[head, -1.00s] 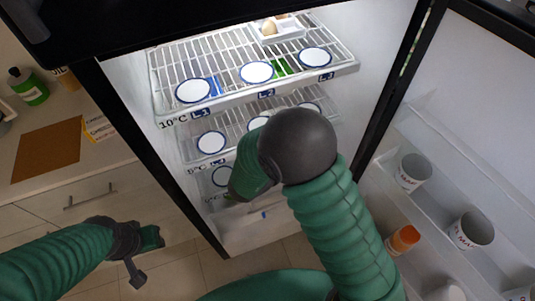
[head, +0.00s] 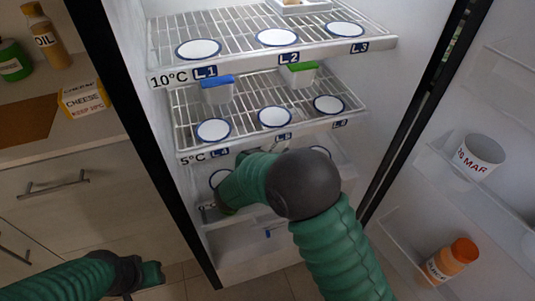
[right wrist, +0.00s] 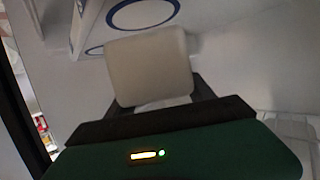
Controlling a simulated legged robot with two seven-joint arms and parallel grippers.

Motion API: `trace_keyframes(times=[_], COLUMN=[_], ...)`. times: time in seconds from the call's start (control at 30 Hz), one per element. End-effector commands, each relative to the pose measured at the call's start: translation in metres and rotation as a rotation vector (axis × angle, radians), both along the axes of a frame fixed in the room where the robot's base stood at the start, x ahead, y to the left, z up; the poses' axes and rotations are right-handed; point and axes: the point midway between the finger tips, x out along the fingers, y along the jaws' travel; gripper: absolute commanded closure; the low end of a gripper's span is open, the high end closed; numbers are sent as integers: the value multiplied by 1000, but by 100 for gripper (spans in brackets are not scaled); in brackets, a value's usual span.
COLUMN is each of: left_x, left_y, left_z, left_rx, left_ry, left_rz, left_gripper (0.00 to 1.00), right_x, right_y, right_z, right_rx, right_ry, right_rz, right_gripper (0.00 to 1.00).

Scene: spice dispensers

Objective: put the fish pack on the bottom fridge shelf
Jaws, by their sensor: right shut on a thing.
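In the right wrist view, my right gripper (right wrist: 158,98) is shut on a pale, rounded block (right wrist: 148,65), seemingly the fish pack; no label shows. White surfaces with blue-ringed circles lie close beyond it. In the head view, my right arm reaches into the open fridge at the bottom shelf (head: 250,217), below the 5°C shelf (head: 270,140). There my arm hides the gripper's tips and the pack. A blue-ringed circle shows left of my arm on the bottom shelf. My left gripper (head: 132,274) is low at the left, outside the fridge; its jaws are unclear.
The top shelf (head: 270,50) is just above the middle one, which carries a blue-lidded tub (head: 217,90) and a green-lidded tub (head: 299,75). The open door (head: 445,185) at right holds a cup and an orange-capped jar. A counter with a cheese box (head: 83,99) stands left.

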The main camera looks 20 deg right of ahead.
Motion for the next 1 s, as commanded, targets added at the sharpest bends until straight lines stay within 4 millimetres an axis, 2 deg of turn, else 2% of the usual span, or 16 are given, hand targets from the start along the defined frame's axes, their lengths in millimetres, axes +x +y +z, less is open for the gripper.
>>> trace_keyframes(times=[0.03,0.1,0.27,0.43,0.77,0.8,0.93,1.0], left_x=[0,0,0,0,0,0,0,0], left_y=[0,0,0,0,0,0,0,0], left_z=[-9,-12,-17,-44,-40,-41,-41,-41], left_rx=[0,0,0,0,0,0,0,0], left_ry=[0,0,0,0,0,0,0,0], left_rz=[0,0,0,-1,0,0,0,-1], left_gripper=[64,64,64,64,64,64,64,64], right_x=[13,26,43,43,42,42,42,42], right_y=[-2,-2,-2,-1,-1,-1,-1,-1], right_z=[-4,-3,-2,-36,-36,-37,-37,-37], right_rx=[1,1,2,-2,-1,0,0,0], right_ry=[-6,-4,-3,0,0,1,1,1], right_rz=[-4,-3,-3,-2,-2,-2,-2,-2], right_gripper=[100,100,100,100,100,33,17,17])
